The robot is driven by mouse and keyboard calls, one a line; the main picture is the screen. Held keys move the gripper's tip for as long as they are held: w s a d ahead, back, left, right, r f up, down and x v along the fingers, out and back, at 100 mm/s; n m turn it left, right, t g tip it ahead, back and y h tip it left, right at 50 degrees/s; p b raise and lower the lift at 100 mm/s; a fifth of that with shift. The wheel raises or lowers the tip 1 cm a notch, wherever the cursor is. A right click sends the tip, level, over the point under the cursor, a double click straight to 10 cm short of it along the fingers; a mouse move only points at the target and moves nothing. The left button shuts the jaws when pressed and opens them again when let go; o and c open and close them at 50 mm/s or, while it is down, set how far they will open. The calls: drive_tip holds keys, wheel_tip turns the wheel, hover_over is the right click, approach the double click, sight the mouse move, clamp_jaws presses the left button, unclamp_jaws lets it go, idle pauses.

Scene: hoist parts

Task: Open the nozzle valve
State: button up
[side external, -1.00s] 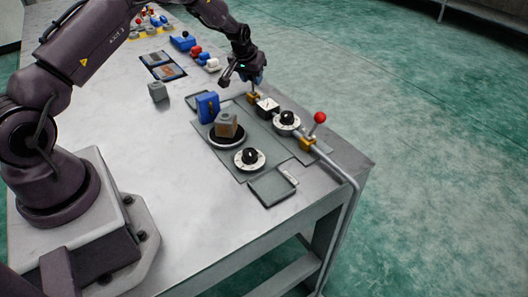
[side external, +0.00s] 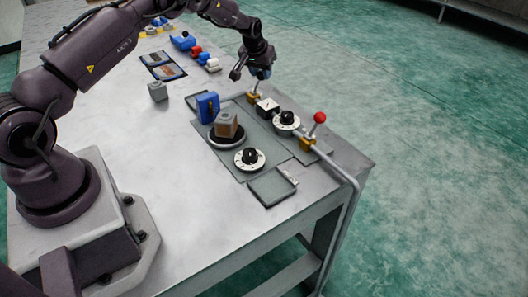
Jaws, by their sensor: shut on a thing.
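A small brass valve (side external: 253,97) stands at the far end of the grey plate, with a thin stem rising from it to a blue handle top (side external: 263,73). My gripper (side external: 260,70) is over this valve and shut on the blue handle; its fingers are small and partly hidden by the dark wrist. A second brass valve (side external: 307,143) sits on the pipe nearer the front right, with a lever ending in a red ball (side external: 319,117) that points up. Which of the two is the nozzle valve is not marked legibly.
A black-and-white gauge box (side external: 267,107), two dials (side external: 287,121) (side external: 249,159), a blue block (side external: 207,106) and a brown block (side external: 226,124) on a round base stand close by. A pipe (side external: 345,178) bends down over the table edge.

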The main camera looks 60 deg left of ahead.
drive_tip(key=o, duration=0.4)
drive_tip(key=shift+w+d+r, duration=0.2)
drive_tip(key=shift+c, duration=0.2)
drive_tip(key=shift+o, duration=0.6)
drive_tip(key=shift+s+a+f, duration=0.1)
drive_tip(key=shift+r, duration=3.95)
